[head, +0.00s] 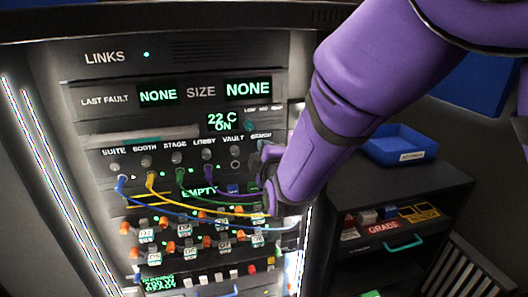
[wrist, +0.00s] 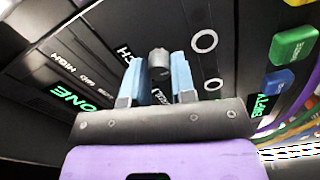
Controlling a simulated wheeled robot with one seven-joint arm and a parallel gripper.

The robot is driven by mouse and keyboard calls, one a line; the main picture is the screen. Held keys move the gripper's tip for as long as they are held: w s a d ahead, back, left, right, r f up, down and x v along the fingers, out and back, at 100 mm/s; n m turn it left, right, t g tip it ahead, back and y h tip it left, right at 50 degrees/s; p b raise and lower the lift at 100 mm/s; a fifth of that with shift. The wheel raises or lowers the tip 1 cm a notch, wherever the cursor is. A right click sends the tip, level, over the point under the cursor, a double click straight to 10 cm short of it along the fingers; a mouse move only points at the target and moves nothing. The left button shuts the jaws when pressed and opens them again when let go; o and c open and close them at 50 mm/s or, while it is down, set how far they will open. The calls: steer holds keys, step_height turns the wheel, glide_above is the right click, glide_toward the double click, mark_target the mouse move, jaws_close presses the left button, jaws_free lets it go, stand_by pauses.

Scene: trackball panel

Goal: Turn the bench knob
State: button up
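The bench knob (wrist: 159,64) is a small dark grey knob on the black panel, at the right end of the knob row. In the wrist view it sits between the two blue fingertips of my gripper (wrist: 158,72), with no clear gap on either side. A label ending in "CH" shows beside it, partly hidden. In the head view my gripper (head: 266,156) is at the panel below the BENCH label, and it hides the knob there.
Knobs labelled SUITE (head: 115,166), BOOTH, STAGE and LOBBY stand to the left. Coloured cables (head: 190,208) droop below them, close under my gripper. A dark cabinet (head: 400,190) with a blue tray (head: 400,146) stands to the right.

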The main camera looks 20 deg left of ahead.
steer(key=o, duration=0.4)
steer(key=shift+c, duration=0.2)
steer(key=shift+s, duration=0.1)
steer(key=v, duration=1)
steer(key=shift+s+d, duration=0.25)
steer(key=shift+f, duration=0.1)
